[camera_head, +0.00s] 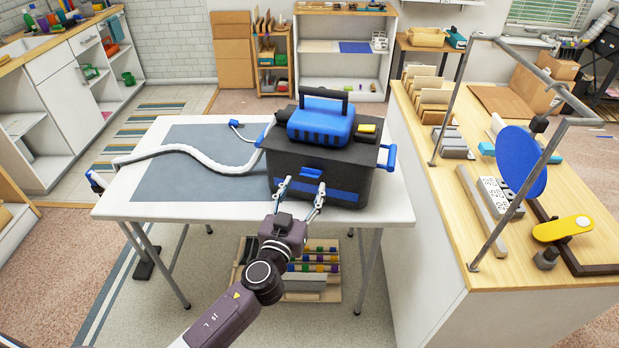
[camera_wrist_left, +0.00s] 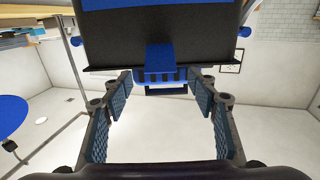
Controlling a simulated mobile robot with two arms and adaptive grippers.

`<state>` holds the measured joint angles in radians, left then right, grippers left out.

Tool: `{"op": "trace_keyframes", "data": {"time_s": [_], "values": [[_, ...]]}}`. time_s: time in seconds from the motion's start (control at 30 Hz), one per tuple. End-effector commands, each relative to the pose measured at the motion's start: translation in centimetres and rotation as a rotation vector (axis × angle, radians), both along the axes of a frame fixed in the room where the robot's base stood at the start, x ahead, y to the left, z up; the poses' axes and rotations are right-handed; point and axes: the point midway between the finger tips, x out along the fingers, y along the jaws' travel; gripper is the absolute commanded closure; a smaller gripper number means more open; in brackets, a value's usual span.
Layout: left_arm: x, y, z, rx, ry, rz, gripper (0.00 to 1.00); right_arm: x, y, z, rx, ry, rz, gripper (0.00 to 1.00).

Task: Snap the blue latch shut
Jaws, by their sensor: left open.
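A black box (camera_head: 345,185) with a blue stripe stands on the white table (camera_head: 120,208). The blue latch (camera_head: 312,173) is at the front, just under the lid's rim. In the left wrist view the latch (camera_wrist_left: 160,57) is a blue tab across the rim, midway between the fingers and beyond the tips. I cannot tell whether it is fully closed. My left gripper (camera_head: 302,188) is open and empty in front of the box, its fingers either side of the latch. Its fingers also show in the left wrist view (camera_wrist_left: 160,88). My right gripper is not in view.
A blue case (camera_head: 320,122) with a black handle and a small yellow block (camera_head: 367,128) sit on the lid. Blue side pieces (camera_head: 390,157) stick out from the box. A white hose (camera_head: 195,155) runs left across the grey mat (camera_head: 165,185). A wooden counter (camera_head: 475,225) stands close at right.

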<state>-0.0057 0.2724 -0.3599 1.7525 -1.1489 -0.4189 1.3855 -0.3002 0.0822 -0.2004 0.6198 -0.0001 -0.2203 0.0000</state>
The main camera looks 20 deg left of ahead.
Motion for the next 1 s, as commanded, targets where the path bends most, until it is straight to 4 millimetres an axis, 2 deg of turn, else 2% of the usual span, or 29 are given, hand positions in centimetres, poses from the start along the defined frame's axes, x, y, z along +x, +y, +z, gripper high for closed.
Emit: {"op": "trace_keyframes", "data": {"time_s": [0.1,0.3,0.67,1.0], "values": [[1.9,0.1,0.3,0.001,-0.001,0.001,0.46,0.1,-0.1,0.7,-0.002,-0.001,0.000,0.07],[3.6,0.1,0.1,0.001,0.000,0.001,0.46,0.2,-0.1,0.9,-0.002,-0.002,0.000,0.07],[4.0,0.1,0.0,-0.001,0.001,0.001,0.47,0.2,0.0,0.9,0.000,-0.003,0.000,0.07],[4.0,0.1,0.0,-0.001,0.001,0.001,0.85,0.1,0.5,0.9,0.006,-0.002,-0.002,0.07]]}}
